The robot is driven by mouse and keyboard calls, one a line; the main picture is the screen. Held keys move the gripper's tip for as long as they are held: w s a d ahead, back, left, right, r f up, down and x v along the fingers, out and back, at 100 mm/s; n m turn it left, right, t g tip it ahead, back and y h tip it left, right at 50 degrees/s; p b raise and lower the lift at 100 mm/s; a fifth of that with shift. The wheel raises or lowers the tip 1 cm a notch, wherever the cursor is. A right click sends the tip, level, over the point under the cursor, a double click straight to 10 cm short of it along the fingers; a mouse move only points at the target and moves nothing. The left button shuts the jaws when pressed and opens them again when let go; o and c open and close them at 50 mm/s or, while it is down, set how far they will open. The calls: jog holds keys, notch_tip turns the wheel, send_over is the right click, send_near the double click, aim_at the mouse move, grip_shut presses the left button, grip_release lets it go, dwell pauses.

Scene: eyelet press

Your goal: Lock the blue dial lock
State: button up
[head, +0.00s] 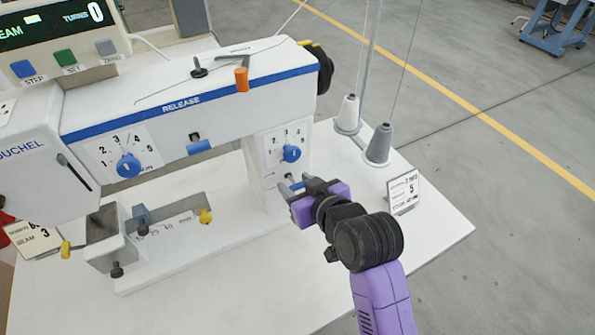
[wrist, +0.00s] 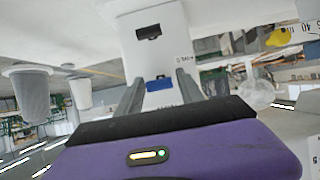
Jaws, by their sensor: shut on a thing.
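The blue dial lock (head: 296,185) is a small blue piece low on the right end of the white machine, below the right blue dial (head: 292,153). My gripper (head: 300,190) is at it, and the fingers hide most of it in the head view. In the wrist view the blue lock (wrist: 158,84) shows between the two grey fingers, against the white housing. My gripper is shut on it. I cannot tell from these frames which way the lock is set.
A second blue dial (head: 128,165) is on the machine's left part. Two thread cones, one white (head: 347,114) and one grey (head: 379,146), stand behind my gripper. A small card (head: 403,191) stands right of it. The white tabletop (head: 400,255) is clear in front.

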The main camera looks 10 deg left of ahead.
jog(key=shift+w+r+g+h+p, duration=0.1)
jog(key=shift+r+g+h+p, duration=0.25)
jog(key=shift+p, duration=0.75)
jog(key=shift+f, duration=0.1)
jog(key=o, duration=1.4)
jog(key=v, duration=0.7)
jog(key=shift+s+d+b, duration=0.2)
jog(key=shift+s+b, duration=0.05)
jog(key=shift+b, duration=0.05)
